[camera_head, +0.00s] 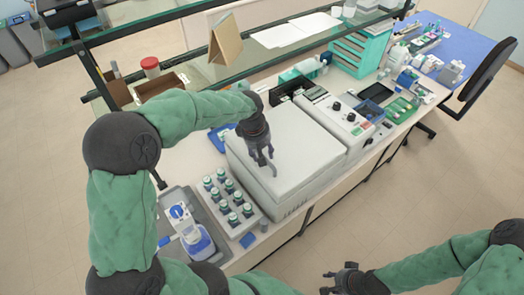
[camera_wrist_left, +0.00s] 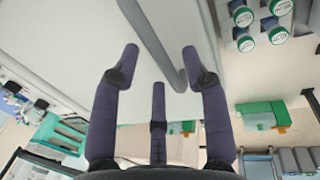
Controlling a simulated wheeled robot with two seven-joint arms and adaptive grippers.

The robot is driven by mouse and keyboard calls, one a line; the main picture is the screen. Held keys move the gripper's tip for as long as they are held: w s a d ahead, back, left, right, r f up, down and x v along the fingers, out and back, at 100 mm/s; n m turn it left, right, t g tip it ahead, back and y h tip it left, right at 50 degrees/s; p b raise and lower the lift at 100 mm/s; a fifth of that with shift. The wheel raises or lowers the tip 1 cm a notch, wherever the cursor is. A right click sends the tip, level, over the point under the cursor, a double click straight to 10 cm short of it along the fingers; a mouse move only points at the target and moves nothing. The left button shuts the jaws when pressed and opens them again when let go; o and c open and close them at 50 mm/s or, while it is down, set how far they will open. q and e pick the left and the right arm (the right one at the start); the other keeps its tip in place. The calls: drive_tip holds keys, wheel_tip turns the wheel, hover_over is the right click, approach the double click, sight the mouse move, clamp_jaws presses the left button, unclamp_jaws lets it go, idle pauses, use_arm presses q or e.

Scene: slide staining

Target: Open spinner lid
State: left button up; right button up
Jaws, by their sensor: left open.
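The spinner is a large pale grey box on the bench, and its flat lid (camera_head: 297,140) lies shut. A slim grey handle bar (camera_wrist_left: 160,45) runs along the lid in the left wrist view. My left gripper (camera_head: 265,160) points down over the left part of the lid. In the left wrist view its dark fingers (camera_wrist_left: 160,65) are spread, with the handle bar beyond and between them; I cannot tell whether they touch it. My right gripper (camera_head: 328,283) is low at the front, off the bench, with its fingers apart and empty.
A rack of several green-capped bottles (camera_head: 228,205) stands left of the spinner, beside a grey tray (camera_head: 217,250) with a blue-and-white bottle. A control panel (camera_head: 345,115) adjoins the lid on the right. A glass shelf (camera_head: 200,65) runs behind. The floor in front is clear.

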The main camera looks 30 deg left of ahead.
use_arm(q)
drive_tip(key=shift+f, duration=0.15)
clamp_jaws()
